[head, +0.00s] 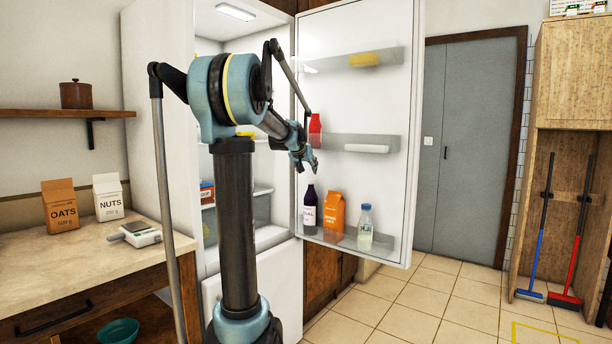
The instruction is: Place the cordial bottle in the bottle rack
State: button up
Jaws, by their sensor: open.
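The cordial bottle (310,212) is dark with a dark cap and a pale label that is partly readable. It stands upright at the left end of the lowest clear rack (388,242) on the inside of the open fridge door, beside an orange carton. My gripper (309,166) is open, with nothing seen between its fingers. In the head view it is just above the bottle's cap, apart from it. The exact depth between them is hard to judge.
An orange carton (333,214) and a clear blue-capped bottle (365,228) share the lowest rack. A red bottle (315,131) stands on the middle door shelf (385,143), close to my gripper. The fridge door (350,105) is open. The counter (70,262) is at left; tiled floor is clear at right.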

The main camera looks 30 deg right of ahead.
jog(key=shift+v, duration=1.65)
jog(key=s+a+f+n+g+y, duration=0.15)
jog(key=s+a+f, duration=0.35)
jog(key=a, duration=0.5)
jog(key=s+a+f+n+y, duration=0.2)
jog(key=s+a+f, duration=0.25)
jog(key=a, duration=0.45)
jog(key=s+a+f+n+y, duration=0.1)
jog(key=s+a+f, duration=0.4)
jog(key=a, duration=0.5)
jog(key=s+a+f+n+g+y, duration=0.3)
jog(key=s+a+f+n+g, duration=0.1)
jog(key=s+a+f, duration=1.2)
jog(key=s+f+n, duration=0.1)
jog(key=s+f, duration=0.3)
jog(key=s, duration=0.1)
jog(key=shift+a, duration=0.4)
jog(key=shift+y, duration=0.25)
